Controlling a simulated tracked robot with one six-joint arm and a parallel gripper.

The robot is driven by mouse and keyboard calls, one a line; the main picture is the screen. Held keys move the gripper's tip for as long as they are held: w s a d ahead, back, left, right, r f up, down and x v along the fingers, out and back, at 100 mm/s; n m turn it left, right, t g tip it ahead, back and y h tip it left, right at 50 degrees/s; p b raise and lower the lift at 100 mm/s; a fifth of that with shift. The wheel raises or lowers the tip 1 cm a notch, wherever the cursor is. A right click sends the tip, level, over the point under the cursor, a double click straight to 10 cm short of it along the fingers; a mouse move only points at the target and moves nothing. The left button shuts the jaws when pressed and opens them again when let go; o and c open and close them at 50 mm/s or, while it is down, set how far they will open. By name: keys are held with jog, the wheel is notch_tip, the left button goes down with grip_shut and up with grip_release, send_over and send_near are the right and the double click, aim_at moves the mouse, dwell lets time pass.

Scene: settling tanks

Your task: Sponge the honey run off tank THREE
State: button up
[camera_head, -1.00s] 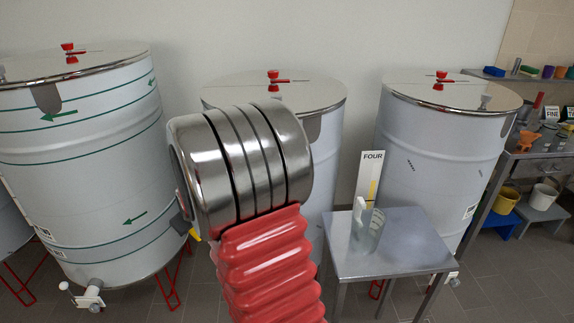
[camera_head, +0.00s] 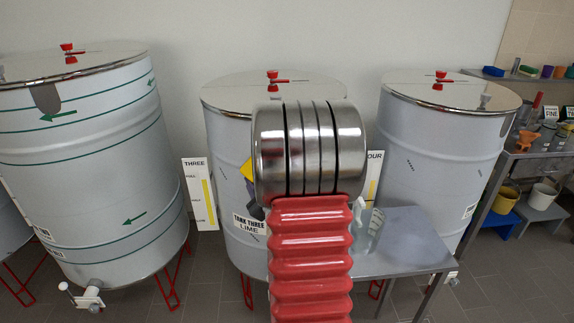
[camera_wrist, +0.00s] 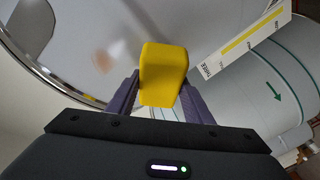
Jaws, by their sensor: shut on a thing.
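Tank THREE (camera_head: 226,150) is the pale metal tank in the middle of the head view, labelled "TANK THREE LIME" (camera_head: 249,224). My arm hides much of its front. My gripper (camera_wrist: 158,100) is shut on a yellow sponge (camera_wrist: 163,72), which stands up between the dark fingers in the wrist view. A corner of the sponge (camera_head: 246,169) shows left of my arm in the head view, in front of tank THREE. A blurred amber-brown streak (camera_wrist: 103,62) shows left of the sponge on the pale tank wall, perhaps the honey run. I cannot tell whether the sponge touches the wall.
The white THREE gauge board (camera_head: 195,180) stands left of tank THREE. A steel table (camera_head: 400,240) with a clear jug (camera_head: 370,232) is close on the right. A tank with green bands (camera_head: 90,150) stands left, another tank (camera_head: 440,140) right.

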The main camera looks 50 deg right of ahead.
jog(key=s+d+r+n+t+h, duration=0.1)
jog(key=s+d+r+t, duration=0.1)
jog(key=s+r, duration=0.4)
jog(key=s+t, duration=0.1)
jog(key=s, duration=0.2)
jog(key=shift+s+h, duration=0.15)
jog(key=shift+h, duration=0.15)
jog(key=shift+d+r, duration=0.1)
jog(key=shift+d, duration=0.05)
jog(key=w+d, duration=0.4)
jog(key=shift+d, duration=0.25)
jog(key=shift+w+d, duration=0.55)
dwell(1.0)
jog(key=shift+w+a, duration=1.4)
